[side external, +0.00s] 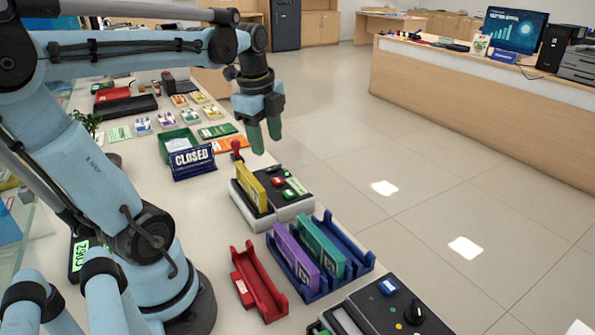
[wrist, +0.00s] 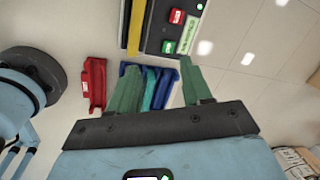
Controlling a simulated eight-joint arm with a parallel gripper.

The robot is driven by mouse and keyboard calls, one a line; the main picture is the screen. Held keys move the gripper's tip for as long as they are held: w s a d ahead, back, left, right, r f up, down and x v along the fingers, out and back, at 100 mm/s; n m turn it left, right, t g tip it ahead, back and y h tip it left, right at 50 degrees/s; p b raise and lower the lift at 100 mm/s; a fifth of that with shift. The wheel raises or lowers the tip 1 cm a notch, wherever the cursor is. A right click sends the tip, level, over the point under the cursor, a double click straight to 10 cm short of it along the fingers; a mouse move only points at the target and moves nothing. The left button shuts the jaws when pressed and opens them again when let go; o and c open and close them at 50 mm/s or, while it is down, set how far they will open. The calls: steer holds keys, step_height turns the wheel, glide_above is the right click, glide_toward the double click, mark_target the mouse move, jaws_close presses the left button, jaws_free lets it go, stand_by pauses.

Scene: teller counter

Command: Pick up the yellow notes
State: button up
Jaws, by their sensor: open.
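The yellow notes (side external: 250,187) are a thin bundle standing on edge at the left side of a grey and black machine (side external: 262,219) with red and green buttons. In the wrist view the yellow notes (wrist: 136,28) show as a narrow strip near the top, beside the machine's dark panel (wrist: 177,12). My gripper (side external: 265,142) hangs in the air above the counter, fingers pointing down, higher than the notes and apart from them. Its green fingers (wrist: 158,75) are spread with nothing between them in the wrist view.
A blue rack (side external: 357,255) holds a purple bundle (side external: 296,254) and a teal bundle (side external: 321,246). An empty-looking red holder (side external: 258,285) stands left of it. A CLOSED sign (side external: 193,160), a green tray (side external: 178,143) and a red-knobbed stamp (side external: 237,148) stand behind the machine.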

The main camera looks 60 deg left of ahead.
steer(key=s+a+r+m+g, duration=0.2)
steer(key=s+a+m, duration=0.1)
steer(key=a+m, duration=0.2)
glide_above(249, 175)
steer(key=shift+h, duration=0.4)
steer(key=f, duration=0.7)
steer(key=shift+a, duration=0.2)
steer(key=shift+d+f, duration=0.15)
steer(key=shift+f, duration=2.55)
jaws_close()
